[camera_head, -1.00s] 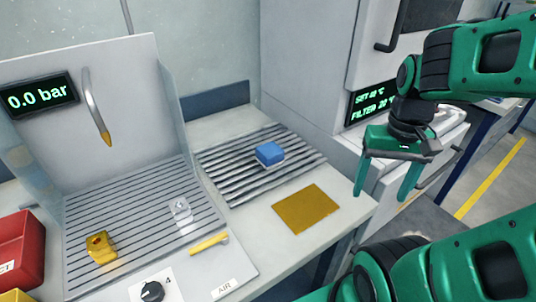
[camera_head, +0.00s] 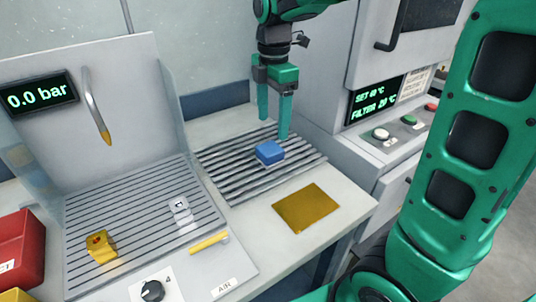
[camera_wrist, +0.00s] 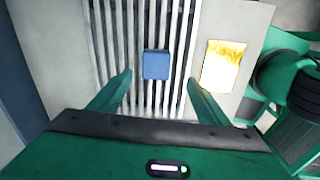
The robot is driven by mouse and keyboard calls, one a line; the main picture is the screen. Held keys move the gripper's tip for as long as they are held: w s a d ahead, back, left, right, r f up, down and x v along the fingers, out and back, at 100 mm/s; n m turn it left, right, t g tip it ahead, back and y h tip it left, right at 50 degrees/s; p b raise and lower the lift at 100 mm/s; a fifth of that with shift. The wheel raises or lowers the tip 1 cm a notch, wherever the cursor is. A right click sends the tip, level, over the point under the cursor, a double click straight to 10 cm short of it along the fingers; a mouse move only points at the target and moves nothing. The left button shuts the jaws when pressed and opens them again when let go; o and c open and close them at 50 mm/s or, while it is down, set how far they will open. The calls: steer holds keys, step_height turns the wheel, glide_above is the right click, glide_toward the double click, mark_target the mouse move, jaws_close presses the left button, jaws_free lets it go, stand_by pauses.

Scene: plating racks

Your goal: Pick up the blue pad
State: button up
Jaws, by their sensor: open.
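The blue pad (camera_head: 269,152) is a small blue block with a paler lower part, lying on the slatted metal rack (camera_head: 225,188) on the bench. In the wrist view the blue pad (camera_wrist: 156,64) sits between and ahead of my two fingertips, on the slats. My gripper (camera_head: 274,127) is open and empty, pointing down above the rack, with its fingertips near and seemingly behind the pad in the head view. In the wrist view my gripper (camera_wrist: 158,80) shows both green fingers spread wider than the pad. No finger visibly touches it.
A gold plate (camera_head: 307,208) lies right of the rack. At left stands a grated station with a curved nozzle (camera_head: 95,105), a yellow block (camera_head: 100,246), a clear block (camera_head: 180,207) and a yellow lever (camera_head: 208,242). A red bin (camera_head: 20,255) is far left. A control panel (camera_head: 395,130) stands right.

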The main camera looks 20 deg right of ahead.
mark_target(270, 147)
steer(key=shift+w+a+n, duration=0.3)
steer(key=shift+a, duration=0.15)
steer(key=shift+f, duration=0.35)
step_height(270, 147, down, 5)
steer(key=shift+r, duration=0.1)
steer(key=shift+w+d+f, duration=0.1)
steer(key=shift+d+f, duration=0.05)
steer(key=shift+f, duration=1.2)
steer(key=shift+w+d+f, duration=0.1)
steer(key=shift+d+f, duration=0.05)
steer(key=shift+f, duration=1.15)
steer(key=c, duration=1.3)
steer(key=shift+o, duration=0.2)
